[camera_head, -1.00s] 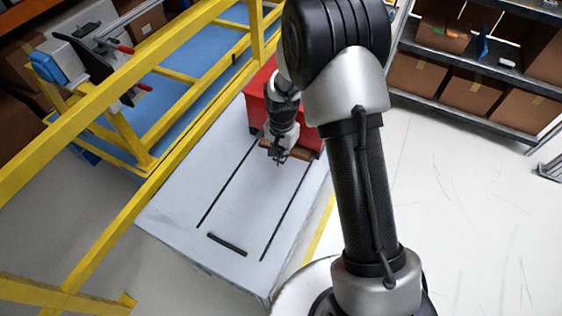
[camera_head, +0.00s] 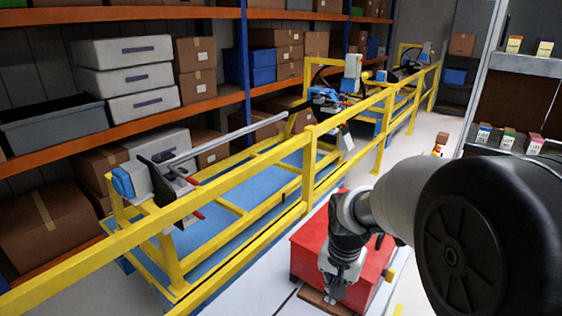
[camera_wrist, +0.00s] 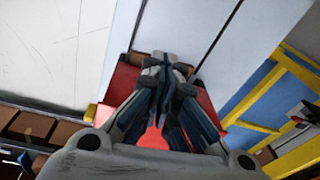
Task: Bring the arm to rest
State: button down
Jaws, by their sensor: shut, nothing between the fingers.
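My gripper (camera_head: 334,296) is low in the head view, in front of a red box (camera_head: 312,245) on a pale table. In the wrist view its fingers (camera_wrist: 165,66) are shut with nothing between them. The red box (camera_wrist: 128,82) shows behind and around the fingers there, with a brown strip along its edge. My arm fills the lower right of the head view and hides part of the box and table. I cannot tell whether the fingertips touch anything.
A yellow rail (camera_head: 240,168) runs along the left side of the table. Behind it is a blue-decked frame holding a metal beam (camera_head: 232,135). Orange shelves (camera_head: 190,110) with boxes stand at the back. Pale floor (camera_wrist: 50,50) is open on the other side.

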jog(key=s+r+n+t, duration=0.1)
jog(key=s+r+n, duration=0.1)
jog(key=s+r, duration=0.2)
jog(key=s+d+r+n+t, duration=0.1)
jog(key=s+r, duration=0.3)
jog(key=s, duration=0.6)
jog(key=s+r+n+t, duration=0.1)
jog(key=s+r+n, duration=0.1)
jog(key=s+r, duration=0.2)
jog(key=s, duration=0.3)
jog(key=shift+s+d+r+n, duration=0.25)
jog(key=shift+s+d+n, duration=0.15)
